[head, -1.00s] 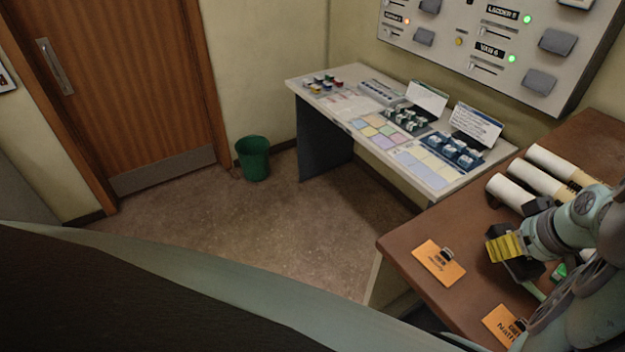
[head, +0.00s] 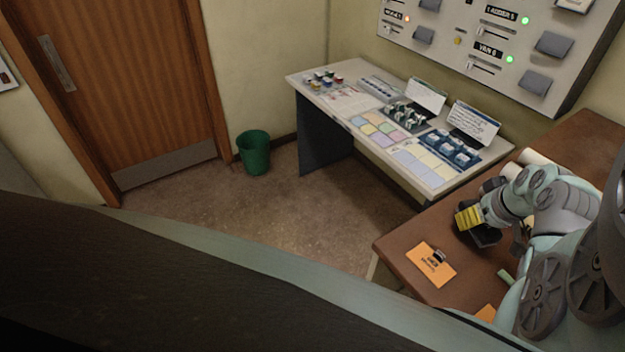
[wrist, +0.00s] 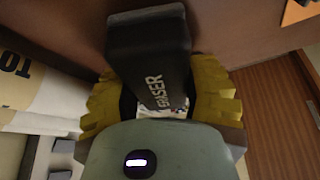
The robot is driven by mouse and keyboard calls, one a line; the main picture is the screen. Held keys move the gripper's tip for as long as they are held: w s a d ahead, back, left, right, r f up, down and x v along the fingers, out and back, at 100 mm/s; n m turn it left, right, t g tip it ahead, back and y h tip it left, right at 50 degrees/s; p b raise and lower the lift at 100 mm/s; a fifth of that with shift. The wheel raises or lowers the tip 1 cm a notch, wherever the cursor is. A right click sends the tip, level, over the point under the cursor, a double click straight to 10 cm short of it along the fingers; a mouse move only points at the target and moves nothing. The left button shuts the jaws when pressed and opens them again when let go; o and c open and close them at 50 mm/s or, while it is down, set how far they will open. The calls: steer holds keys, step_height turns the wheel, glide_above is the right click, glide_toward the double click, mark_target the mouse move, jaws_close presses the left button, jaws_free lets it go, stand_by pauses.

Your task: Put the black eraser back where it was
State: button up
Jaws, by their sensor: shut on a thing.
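The black eraser (wrist: 150,60), with pale lettering on its side, fills the top middle of the wrist view. My gripper (wrist: 163,105) is shut on it, with a yellow ribbed finger on either side. In the head view my gripper (head: 470,217) is over the left part of the brown desk (head: 398,247), near its far left edge. I cannot clearly tell the eraser from the dark gripper parts there. Whether it touches the desk cannot be told.
An orange card (head: 430,265) with a black clip lies in front of my gripper. White rolls (head: 537,157) lie behind, mostly hidden by my arm. A pale console table (head: 440,178) with cards and blocks stands beyond the desk. A green bin (head: 254,153) stands on open floor.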

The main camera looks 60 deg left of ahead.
steer(key=shift+s+f+p, duration=0.1)
steer(key=shift+f+p, duration=0.5)
steer(key=shift+f, duration=0.3)
steer(key=shift+f+b, duration=0.25)
steer(key=shift+b, duration=0.05)
steer(key=o, duration=1.2)
steer(key=shift+r, duration=0.15)
